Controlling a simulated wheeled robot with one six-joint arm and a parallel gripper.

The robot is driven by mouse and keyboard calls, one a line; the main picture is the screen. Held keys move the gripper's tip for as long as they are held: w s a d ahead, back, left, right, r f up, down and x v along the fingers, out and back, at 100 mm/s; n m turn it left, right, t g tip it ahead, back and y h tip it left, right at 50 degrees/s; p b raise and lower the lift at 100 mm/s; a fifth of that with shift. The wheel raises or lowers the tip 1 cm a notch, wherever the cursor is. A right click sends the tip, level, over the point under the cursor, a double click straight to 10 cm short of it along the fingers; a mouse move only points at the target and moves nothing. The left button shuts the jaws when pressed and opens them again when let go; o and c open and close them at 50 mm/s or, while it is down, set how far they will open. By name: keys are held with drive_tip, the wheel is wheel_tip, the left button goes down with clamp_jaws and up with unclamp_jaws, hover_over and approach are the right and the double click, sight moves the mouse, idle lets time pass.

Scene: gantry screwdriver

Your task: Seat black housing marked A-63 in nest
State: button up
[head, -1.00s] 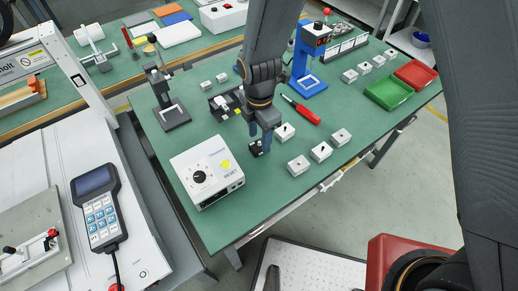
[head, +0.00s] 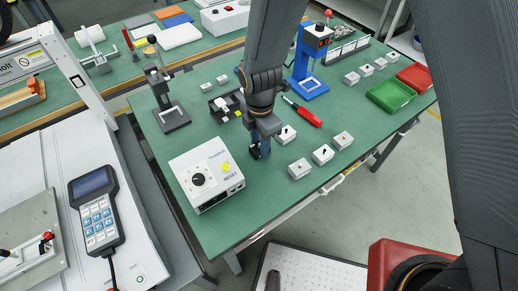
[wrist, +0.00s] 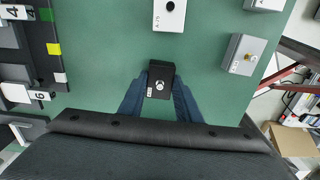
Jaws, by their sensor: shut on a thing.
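My gripper (wrist: 160,92) is shut on a small black housing (wrist: 162,80), with a blue finger on each side of it. The housing has a round pale knob and a small white label on top; the label is too small to read. In the head view the housing (head: 253,152) shows low at the fingertips of my gripper (head: 261,147), over the green bench, right of the white control box. I cannot tell whether it touches the bench top. I cannot tell for sure which fixture is the nest.
The white control box (head: 206,174) with a black dial stands close left. Several grey boxes (head: 299,168) stand to the right. A dark fixture with white tags (wrist: 40,60) lies left in the wrist view.

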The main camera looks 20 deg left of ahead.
drive_tip(key=shift+r+p, duration=2.25)
drive_tip(key=shift+r, duration=1.2)
